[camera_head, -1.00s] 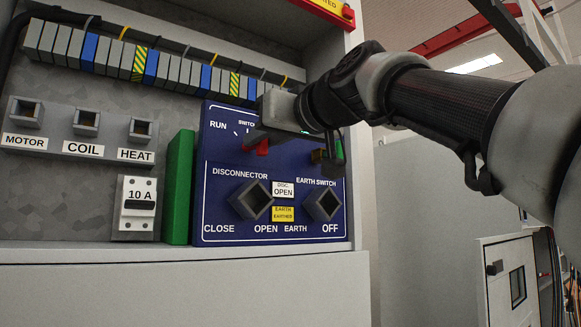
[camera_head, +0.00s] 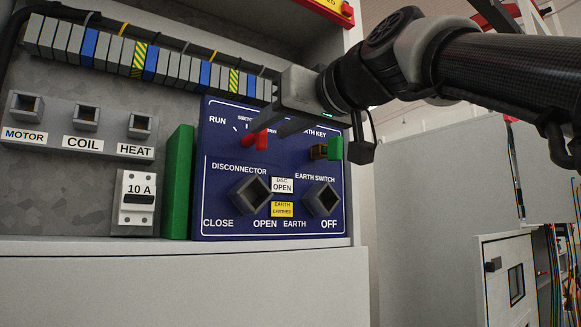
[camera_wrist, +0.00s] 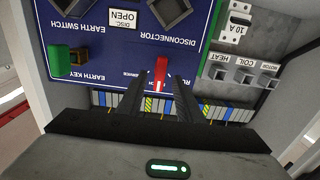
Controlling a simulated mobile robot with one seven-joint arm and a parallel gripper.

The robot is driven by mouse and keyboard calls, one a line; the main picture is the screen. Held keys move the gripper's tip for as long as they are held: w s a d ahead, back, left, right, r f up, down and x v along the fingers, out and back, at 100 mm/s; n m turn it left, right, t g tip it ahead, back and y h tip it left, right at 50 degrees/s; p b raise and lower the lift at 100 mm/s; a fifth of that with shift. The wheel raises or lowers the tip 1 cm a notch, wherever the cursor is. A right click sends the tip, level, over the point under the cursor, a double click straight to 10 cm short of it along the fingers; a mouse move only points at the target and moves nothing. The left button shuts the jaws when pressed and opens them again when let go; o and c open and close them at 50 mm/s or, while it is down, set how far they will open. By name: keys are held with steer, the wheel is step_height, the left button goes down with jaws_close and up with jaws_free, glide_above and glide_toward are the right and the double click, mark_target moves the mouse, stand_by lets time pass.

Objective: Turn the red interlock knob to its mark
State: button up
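The red interlock knob (camera_head: 256,140) is on the upper left of the blue panel (camera_head: 215,190), near the RUN label; part of the lettering above it is hidden by my gripper. My gripper (camera_head: 268,132) is at the knob, coming from the upper right. In the wrist view, which sees the panel upside down, the red knob (camera_wrist: 161,72) shows between the two dark fingertips of my gripper (camera_wrist: 159,76). The fingers are apart, with a gap on each side of the knob. Whether they touch it I cannot tell.
A green block (camera_head: 335,149) on a brown base sits right of the knob, by the EARTH KEY label. Two square dark knobs, disconnector (camera_head: 250,197) and earth switch (camera_head: 322,197), are below. A green upright block (camera_head: 179,182) stands left of the panel. A terminal row (camera_head: 150,65) runs above.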

steer(key=b+v, duration=0.1)
steer(key=v, duration=1.1)
steer(key=shift+s+d, duration=0.15)
steer(key=shift+s, duration=0.1)
steer(key=shift+w, duration=0.1)
steer(key=w+d+f+m+g+h+p, duration=0.2)
steer(key=f+h, duration=0.1)
steer(key=f, duration=0.8)
steer(key=w+d+f+m+g+h+p, duration=0.1)
steer(key=f+m+h+p, duration=0.1)
steer(key=f, duration=0.8)
steer(key=s+d+f+m+g+h+p, duration=0.1)
steer(key=s+d+f+g+h, duration=0.1)
steer(key=f, duration=0.7)
steer(key=s+d+f+m+g+h+p, duration=0.1)
steer(key=s+f, duration=0.4)
steer(key=f, duration=0.5)
steer(key=s+d+f+m+g+h+p, duration=0.1)
steer(key=s+d+f+g+h, duration=0.1)
steer(key=f, duration=0.7)
steer(key=s+d+g, duration=0.1)
steer(key=d, duration=0.1)
steer(key=shift+s+d+f+h, duration=0.3)
steer(key=shift+s+d+f, duration=0.05)
steer(key=shift+d+f, duration=0.05)
